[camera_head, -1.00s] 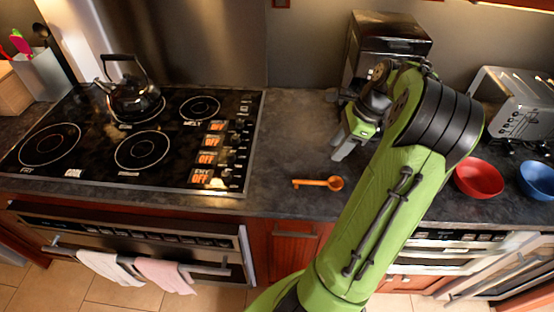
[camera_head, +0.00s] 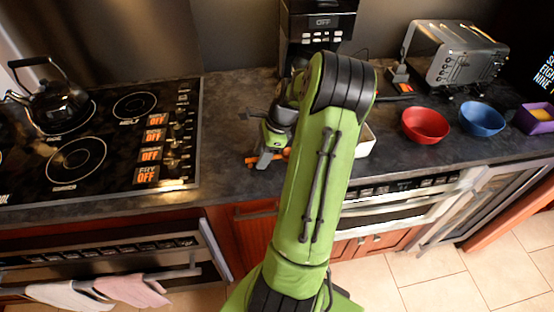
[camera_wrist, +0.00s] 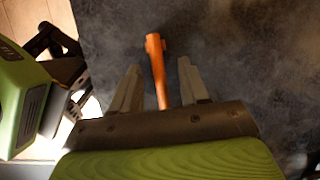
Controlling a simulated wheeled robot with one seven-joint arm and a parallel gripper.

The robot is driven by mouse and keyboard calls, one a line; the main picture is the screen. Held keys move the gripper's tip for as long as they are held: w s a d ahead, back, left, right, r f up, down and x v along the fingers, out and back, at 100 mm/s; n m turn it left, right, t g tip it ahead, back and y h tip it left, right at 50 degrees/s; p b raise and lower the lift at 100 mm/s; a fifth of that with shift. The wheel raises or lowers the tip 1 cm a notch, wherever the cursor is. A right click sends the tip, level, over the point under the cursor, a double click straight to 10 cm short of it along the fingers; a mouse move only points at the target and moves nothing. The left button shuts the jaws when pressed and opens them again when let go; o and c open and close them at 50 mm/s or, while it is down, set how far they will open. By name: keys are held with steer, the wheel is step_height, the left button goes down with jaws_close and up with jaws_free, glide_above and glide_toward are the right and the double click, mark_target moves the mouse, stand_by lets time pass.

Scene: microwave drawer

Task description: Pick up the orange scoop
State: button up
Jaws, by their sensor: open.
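The orange scoop (camera_head: 249,160) lies on the dark countertop, to the right of the stove, mostly hidden by my gripper (camera_head: 261,160) in the head view. In the wrist view, the scoop's handle (camera_wrist: 158,72) runs between the two pale fingers of my gripper (camera_wrist: 158,82), and its end shows past the fingertips. The gripper is open, with one finger on each side of the handle. The scoop's bowl is hidden in the wrist view. I cannot tell how high the fingers are above the counter.
A stove (camera_head: 90,150) with a kettle (camera_head: 50,103) is at left. A coffee machine (camera_head: 316,25) stands behind my arm. A white container (camera_head: 366,142) is partly hidden by it. A red bowl (camera_head: 425,124), blue bowl (camera_head: 482,118) and toaster (camera_head: 462,55) are at right.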

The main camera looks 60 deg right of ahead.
steer(key=shift+r, duration=0.1)
steer(key=shift+f, duration=0.25)
stand_by(0.5)
jaws_close()
